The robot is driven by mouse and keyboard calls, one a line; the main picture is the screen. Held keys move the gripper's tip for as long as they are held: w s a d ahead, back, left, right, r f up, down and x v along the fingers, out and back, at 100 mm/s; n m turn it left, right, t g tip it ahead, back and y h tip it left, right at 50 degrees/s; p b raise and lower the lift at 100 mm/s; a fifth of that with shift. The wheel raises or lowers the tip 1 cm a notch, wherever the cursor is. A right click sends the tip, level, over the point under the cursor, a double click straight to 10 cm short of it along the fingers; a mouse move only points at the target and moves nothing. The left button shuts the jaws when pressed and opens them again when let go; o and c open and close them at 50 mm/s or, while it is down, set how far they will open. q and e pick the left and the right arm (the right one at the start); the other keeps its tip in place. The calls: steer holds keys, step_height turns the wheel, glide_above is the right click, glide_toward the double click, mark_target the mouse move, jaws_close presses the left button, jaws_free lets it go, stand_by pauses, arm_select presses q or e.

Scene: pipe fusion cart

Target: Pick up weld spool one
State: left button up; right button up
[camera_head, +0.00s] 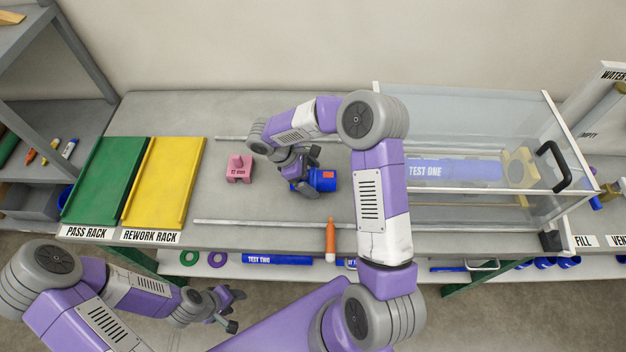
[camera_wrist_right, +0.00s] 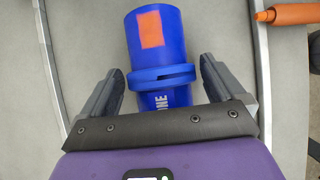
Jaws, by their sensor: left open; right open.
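Weld spool one is a blue cylinder with an orange patch and a collar, lying on the bench in the head view (camera_head: 323,180). It also shows in the right wrist view (camera_wrist_right: 166,28), with "ONE" partly readable on its nearer end. My right gripper (camera_head: 300,187) is open over the spool. In the right wrist view the right gripper (camera_wrist_right: 160,78) has one finger on each side of the spool near its collar, with gaps visible. The palm hides the spool's near end. My left gripper (camera_head: 233,310) is open and empty, low in front of the bench.
A pink block (camera_head: 239,168) stands left of the spool. Two thin rails (camera_head: 265,223) run along the bench. Green (camera_head: 105,180) and yellow (camera_head: 163,182) racks lie left. A clear tank (camera_head: 460,125) stands right, holding a blue "TEST ONE" pipe (camera_head: 455,169). An orange marker (camera_head: 330,238) lies near the front.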

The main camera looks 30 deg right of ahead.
steer(key=shift+s+d+f, duration=0.25)
steer(key=shift+d+f, duration=0.05)
steer(key=shift+f, duration=0.15)
steer(key=c, duration=1.1)
steer(key=shift+c, duration=0.2)
steer(key=shift+w+r, duration=0.1)
steer(key=shift+r, duration=0.05)
